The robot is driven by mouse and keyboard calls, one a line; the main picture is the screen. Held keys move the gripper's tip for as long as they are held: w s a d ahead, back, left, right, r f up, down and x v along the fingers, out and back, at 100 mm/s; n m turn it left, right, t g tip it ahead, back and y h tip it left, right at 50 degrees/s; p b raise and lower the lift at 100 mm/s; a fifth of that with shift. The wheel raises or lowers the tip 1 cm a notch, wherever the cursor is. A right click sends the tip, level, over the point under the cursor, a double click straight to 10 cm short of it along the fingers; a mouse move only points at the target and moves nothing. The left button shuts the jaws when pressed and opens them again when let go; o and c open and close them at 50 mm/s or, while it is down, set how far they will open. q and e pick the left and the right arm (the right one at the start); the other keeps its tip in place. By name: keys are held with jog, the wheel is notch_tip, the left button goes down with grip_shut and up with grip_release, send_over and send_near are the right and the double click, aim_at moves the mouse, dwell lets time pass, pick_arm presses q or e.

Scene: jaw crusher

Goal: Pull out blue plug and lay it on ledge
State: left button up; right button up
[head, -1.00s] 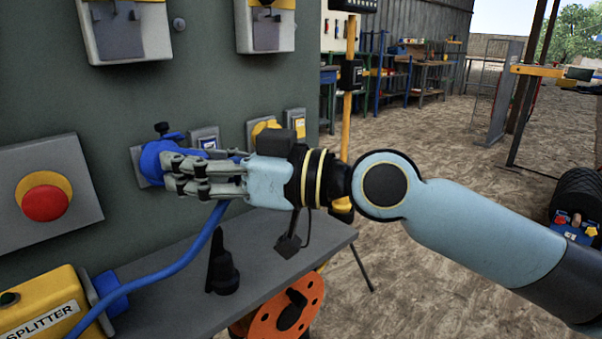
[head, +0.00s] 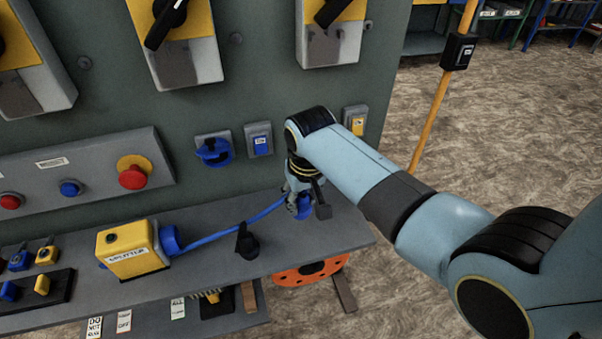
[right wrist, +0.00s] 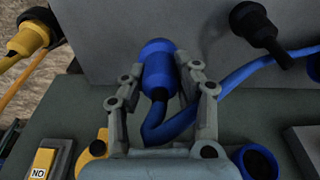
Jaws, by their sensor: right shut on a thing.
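The blue plug (head: 304,208) is out of the wall and low over the right part of the grey ledge (head: 205,262). My right gripper (head: 296,203) is shut on it, pointing down. In the right wrist view the plug (right wrist: 158,72) sits between the two fingers (right wrist: 158,88). I cannot tell whether the plug touches the ledge. Its blue cable (head: 235,229) runs left to the yellow splitter box (head: 133,250). The blue socket (head: 214,151) on the green wall panel has no plug in it. My left gripper is not in view.
A black upright plug-like piece (head: 247,241) stands on the ledge, left of my gripper. Switch boxes and a red button (head: 132,178) are on the wall. An orange reel (head: 308,271) sits below the ledge. The front middle of the ledge looks clear.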

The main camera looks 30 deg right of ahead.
pick_arm(q)
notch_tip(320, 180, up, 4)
jog(key=p, duration=0.2)
pick_arm(e)
jog(key=s+f+b, duration=0.1)
jog(key=f+b, duration=0.1)
jog(key=s+a+f+g+b, duration=0.1)
jog(key=f+b, duration=0.1)
jog(key=b, duration=0.1)
jog(key=s+a+f+m+g+b, duration=0.1)
jog(key=f+b, duration=0.1)
jog(key=b, duration=0.1)
jog(key=shift+s+a+f, duration=0.1)
jog(key=shift+s, duration=0.15)
jog(key=shift+f, duration=0.1)
pick_arm(q)
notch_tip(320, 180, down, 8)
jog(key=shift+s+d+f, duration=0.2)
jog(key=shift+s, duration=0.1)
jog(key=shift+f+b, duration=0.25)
jog(key=shift+b, duration=0.1)
pick_arm(e)
jog(key=shift+f, duration=0.45)
jog(key=o, duration=1.1)
